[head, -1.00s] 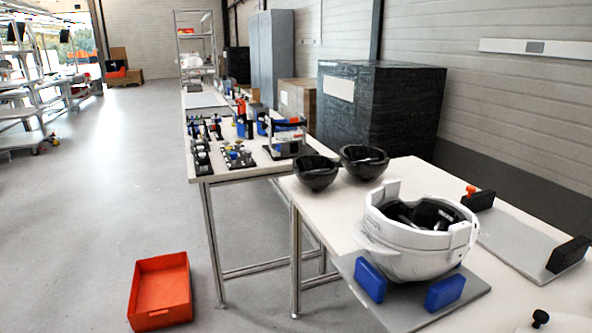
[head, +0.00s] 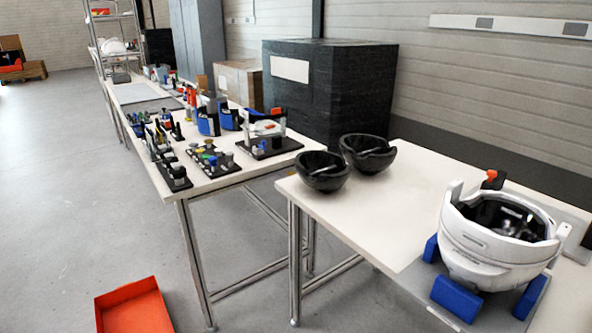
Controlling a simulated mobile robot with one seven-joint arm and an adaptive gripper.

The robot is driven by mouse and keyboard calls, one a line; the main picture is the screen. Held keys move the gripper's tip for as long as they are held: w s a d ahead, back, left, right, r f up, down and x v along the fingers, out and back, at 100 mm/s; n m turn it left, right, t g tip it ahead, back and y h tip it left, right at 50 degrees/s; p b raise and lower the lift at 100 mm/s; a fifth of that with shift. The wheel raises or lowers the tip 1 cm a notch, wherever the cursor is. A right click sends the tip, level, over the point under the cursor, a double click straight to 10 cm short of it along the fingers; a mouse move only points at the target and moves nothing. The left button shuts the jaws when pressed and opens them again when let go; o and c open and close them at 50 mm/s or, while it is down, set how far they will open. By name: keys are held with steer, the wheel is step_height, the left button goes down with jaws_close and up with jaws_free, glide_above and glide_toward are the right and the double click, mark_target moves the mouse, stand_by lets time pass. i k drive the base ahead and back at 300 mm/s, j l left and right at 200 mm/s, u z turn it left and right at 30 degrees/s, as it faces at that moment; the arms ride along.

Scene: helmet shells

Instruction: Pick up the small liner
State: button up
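Two black bowl-shaped liners stand near the far left corner of the near white table (head: 420,205). The front liner (head: 322,172) is close to the table's left edge; the other liner (head: 368,154) is just behind it to the right. They look close in size, and I cannot tell surely which is the small one. A white helmet shell (head: 490,245) with a dark inside sits at the right on a grey plate with blue blocks (head: 456,298). My gripper is not in view.
A second table (head: 225,178) with small fixtures and tools runs back on the left. A black wrapped box (head: 330,95) stands behind the tables. An orange bin (head: 135,308) is on the floor at the lower left.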

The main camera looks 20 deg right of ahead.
mark_target(326, 171)
steer(key=i+j, duration=0.4)
steer(key=i+j+z, duration=0.1)
steer(key=i+j, duration=0.3)
steer(key=j, duration=0.25)
steer(key=i+j+z, duration=0.1)
steer(key=z, duration=2.3)
